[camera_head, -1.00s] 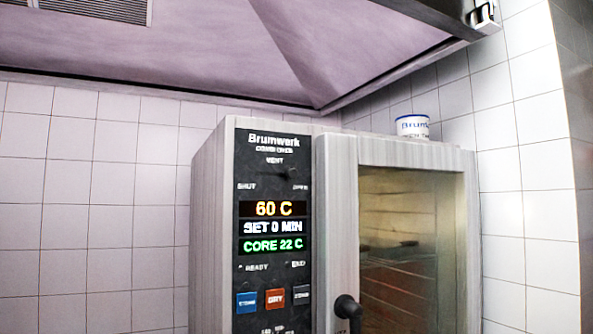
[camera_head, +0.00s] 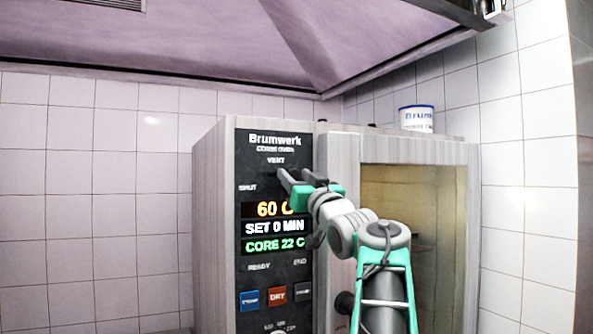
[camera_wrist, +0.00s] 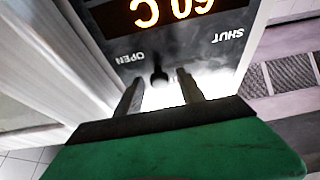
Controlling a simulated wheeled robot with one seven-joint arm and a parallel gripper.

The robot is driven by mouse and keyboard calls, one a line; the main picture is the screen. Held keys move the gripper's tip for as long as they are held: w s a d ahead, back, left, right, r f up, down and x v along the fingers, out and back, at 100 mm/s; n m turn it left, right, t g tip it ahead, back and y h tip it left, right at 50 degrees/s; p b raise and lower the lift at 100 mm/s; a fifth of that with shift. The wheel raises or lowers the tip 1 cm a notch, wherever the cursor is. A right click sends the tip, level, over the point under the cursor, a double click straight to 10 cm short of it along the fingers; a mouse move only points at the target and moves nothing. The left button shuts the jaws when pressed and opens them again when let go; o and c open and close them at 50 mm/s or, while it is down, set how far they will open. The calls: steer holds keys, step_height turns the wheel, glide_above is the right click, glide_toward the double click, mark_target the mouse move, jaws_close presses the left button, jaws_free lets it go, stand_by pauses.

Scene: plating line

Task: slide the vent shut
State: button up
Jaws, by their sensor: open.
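The vent slider's dark knob (camera_wrist: 158,76) shows in the wrist view, nearer the OPEN label than the SHUT label; that view is upside down. The vent slot is at the top of the oven's black control panel (camera_head: 258,180), under the word VENT. My gripper (camera_head: 294,174) is in front of the panel at the slider's right, OPEN side and hides the knob in the head view. In the wrist view the fingers of my gripper (camera_wrist: 160,80) are apart, one on each side of the knob. I cannot tell whether either finger touches it.
The oven (camera_head: 208,230) has a glass door (camera_head: 400,200) on the right with a dark handle (camera_head: 344,304). A white tub (camera_head: 416,119) stands on top. A hood (camera_head: 200,50) hangs above. The space left of the oven is clear to the tiled wall (camera_head: 95,200).

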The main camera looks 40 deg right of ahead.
steer(key=shift+c, duration=0.6)
jaws_close()
stand_by(0.8)
